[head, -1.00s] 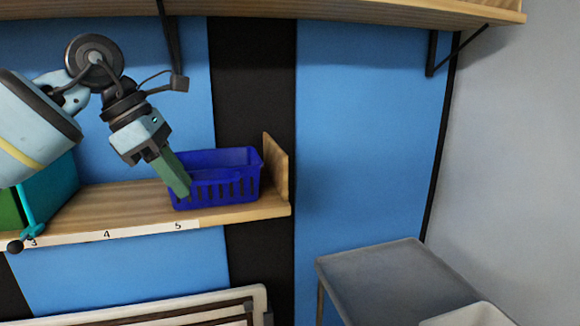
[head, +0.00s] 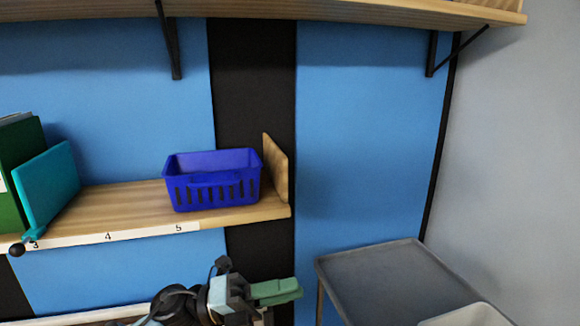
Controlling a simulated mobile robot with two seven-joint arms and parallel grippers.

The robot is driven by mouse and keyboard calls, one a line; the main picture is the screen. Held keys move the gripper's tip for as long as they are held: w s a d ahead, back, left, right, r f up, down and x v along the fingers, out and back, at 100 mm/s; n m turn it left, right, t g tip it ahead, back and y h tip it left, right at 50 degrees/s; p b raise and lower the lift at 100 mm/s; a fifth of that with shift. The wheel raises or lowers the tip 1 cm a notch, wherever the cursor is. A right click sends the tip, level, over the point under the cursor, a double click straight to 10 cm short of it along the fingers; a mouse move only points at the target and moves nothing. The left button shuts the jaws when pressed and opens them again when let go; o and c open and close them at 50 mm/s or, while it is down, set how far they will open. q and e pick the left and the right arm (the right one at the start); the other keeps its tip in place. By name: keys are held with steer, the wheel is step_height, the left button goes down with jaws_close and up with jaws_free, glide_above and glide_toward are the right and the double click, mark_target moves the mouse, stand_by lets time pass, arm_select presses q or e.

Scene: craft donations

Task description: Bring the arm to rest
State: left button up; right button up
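My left gripper (head: 290,289) is low in the head view, below the shelf and left of the grey cart. Its green fingers point right and overlap from this angle, so I cannot tell whether they are open or shut. No object shows in them. My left arm comes in from the bottom edge, mostly cut off by the frame. My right gripper is not in view.
A blue basket (head: 213,190) stands upright on the wooden shelf (head: 120,203) beside its end board (head: 276,168). Teal (head: 48,188) and green (head: 22,165) upright items stand at the left. A grey cart (head: 390,285) holds a pale bin (head: 468,317). An upper shelf (head: 350,12) runs above.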

arm_select(q)
steer(key=s+a+f+n+t+y, duration=0.3)
steer(key=a+f+n+t+y, duration=0.15)
steer(key=f+n, duration=0.45)
steer(key=s+a+f+n+t+y, duration=0.25)
steer(key=f+n+t+y, duration=0.35)
steer(key=n, duration=0.5)
steer(key=s+a+f+n+t+y, duration=0.25)
steer(key=a+f+n+t, duration=0.3)
steer(key=f+n, duration=0.45)
steer(key=s+a+f+n+g+y, duration=0.3)
steer(key=s+f, duration=0.4)
steer(key=s, duration=0.4)
steer(key=s+a+f+n+g+y+p, duration=0.1)
steer(key=s+a+f+n+g+y, duration=0.2)
steer(key=s+f+n, duration=0.3)
steer(key=s+f+g, duration=0.1)
steer(key=s, duration=0.4)
steer(key=shift+a+f+g, duration=0.3)
steer(key=shift+a+f, duration=0.05)
steer(key=shift+f, duration=0.05)
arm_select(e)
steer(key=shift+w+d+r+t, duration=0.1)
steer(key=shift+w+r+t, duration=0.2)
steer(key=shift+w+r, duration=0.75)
arm_select(q)
steer(key=shift+s, duration=0.1)
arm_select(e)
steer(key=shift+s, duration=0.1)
